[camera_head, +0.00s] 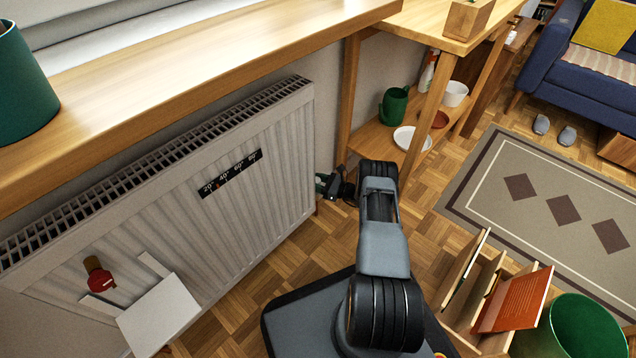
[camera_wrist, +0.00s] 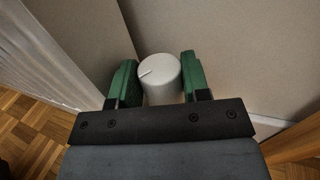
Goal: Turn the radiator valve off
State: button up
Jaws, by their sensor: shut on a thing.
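In the head view my gripper (camera_head: 327,185) is at the right end of the white radiator (camera_head: 230,215), low by the wall. There the knob is hidden or too small to make out.
A wooden sill (camera_head: 200,70) runs above the radiator. A wooden rack (camera_head: 462,290) and green bin (camera_head: 572,330) are at lower right.

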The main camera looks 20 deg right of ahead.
jog(key=shift+d+f+n+g+y+b, duration=0.1)
jog(key=shift+n+g+y+b, duration=0.3)
jog(key=shift+n+g+y, duration=0.5)
jog(key=shift+w+n+g+y, duration=0.15)
jog(key=shift+n+g+y, duration=0.85)
jog(key=shift+n+g, duration=0.65)
jog(key=shift+m+g, duration=0.25)
jog(key=o, duration=0.7)
jog(key=shift+c, duration=0.2)
jog(key=v, duration=0.7)
jog(key=shift+d, duration=0.25)
